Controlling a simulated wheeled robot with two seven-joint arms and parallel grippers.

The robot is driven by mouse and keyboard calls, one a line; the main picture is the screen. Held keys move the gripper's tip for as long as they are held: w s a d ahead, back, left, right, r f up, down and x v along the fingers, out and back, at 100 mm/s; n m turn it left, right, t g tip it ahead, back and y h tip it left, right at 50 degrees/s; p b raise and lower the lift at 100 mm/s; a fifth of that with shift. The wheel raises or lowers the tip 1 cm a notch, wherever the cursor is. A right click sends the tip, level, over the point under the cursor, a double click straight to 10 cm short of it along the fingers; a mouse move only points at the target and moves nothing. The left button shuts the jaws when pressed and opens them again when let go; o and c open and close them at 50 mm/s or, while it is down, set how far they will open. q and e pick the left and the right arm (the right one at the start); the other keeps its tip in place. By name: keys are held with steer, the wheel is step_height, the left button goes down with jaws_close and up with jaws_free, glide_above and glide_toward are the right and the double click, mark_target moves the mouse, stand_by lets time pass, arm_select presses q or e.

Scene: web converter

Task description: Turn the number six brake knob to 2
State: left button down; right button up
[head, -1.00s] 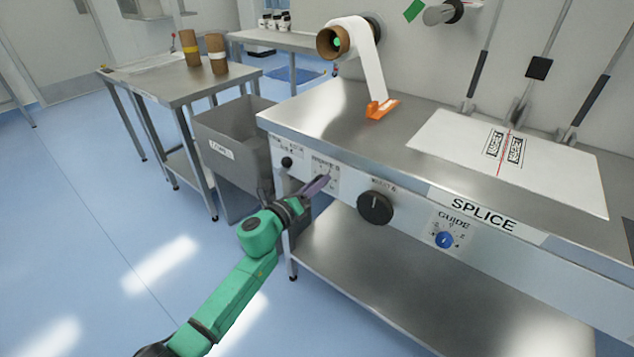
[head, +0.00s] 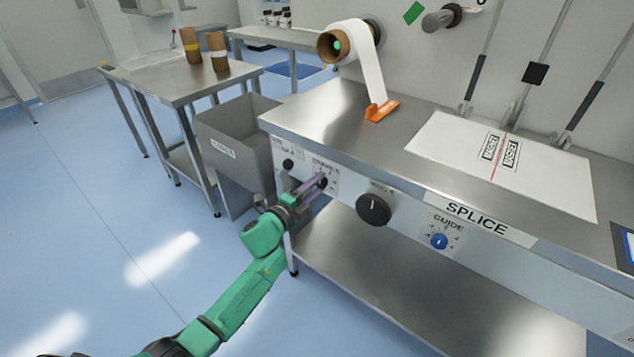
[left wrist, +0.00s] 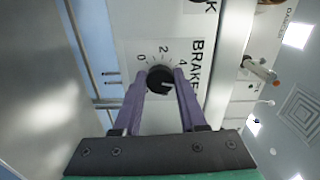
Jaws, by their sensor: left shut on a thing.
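The brake knob (left wrist: 159,76) is a small round dark knob on a white panel, with the digits 0, 2 and 4 around it and the word BRAKE beside it. A light pointer mark shows on its face, towards the side of the 4; its exact setting is hard to read. My left gripper (left wrist: 160,82) has its two purple fingers on either side of the knob, shut on it. In the head view my left gripper (head: 321,183) is at the table's front panel, and its fingers hide much of the knob. My right gripper is not in view.
A larger black knob (head: 373,210) sits just right of the gripper, and a smaller black knob (head: 288,165) to its left. Further right is a blue GUIDE knob (head: 439,241). A grey bin (head: 222,149) stands left of the steel table (head: 330,112).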

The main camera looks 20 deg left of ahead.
arm_select(q)
steer(key=n+p, duration=0.2)
steer(key=n, duration=0.3)
steer(key=shift+n, duration=0.3)
steer(key=n+p, duration=0.2)
steer(key=n, duration=0.2)
steer(key=n+p, duration=0.1)
steer(key=n, duration=0.3)
steer(key=shift+d+f+n+p, duration=0.1)
steer(key=shift+f+n+p, duration=0.05)
steer(key=shift+n+p, duration=0.25)
steer(key=shift+s+n+p, duration=0.1)
steer(key=shift+n+p, duration=0.25)
steer(key=shift+n, duration=1.55)
steer(key=shift+f, duration=0.1)
steer(key=shift+c, duration=2.3)
jaws_free()
